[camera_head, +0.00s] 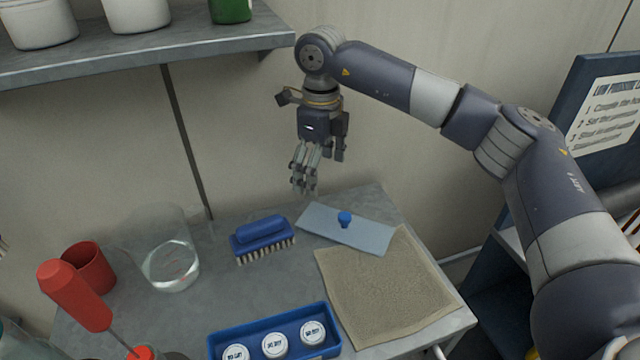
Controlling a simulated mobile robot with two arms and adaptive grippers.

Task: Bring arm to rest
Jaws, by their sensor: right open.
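My right arm comes in from the right, and its gripper (305,181) hangs fingers down above the back of the grey bench (230,290). The gripper is open and nothing shows between its fingers. It is above and a little left of a light blue flat plate (365,235) with a blue knob (345,218), clear of both. My left arm and gripper are not in view.
A blue brush (262,235), a clear beaker (170,262) and a red cup (90,268) stand left. A tan cloth (385,290) lies right, a blue tray (325,318) with white-capped items in front. A shelf (150,48) overhangs upper left; a sign board (605,110) stands right.

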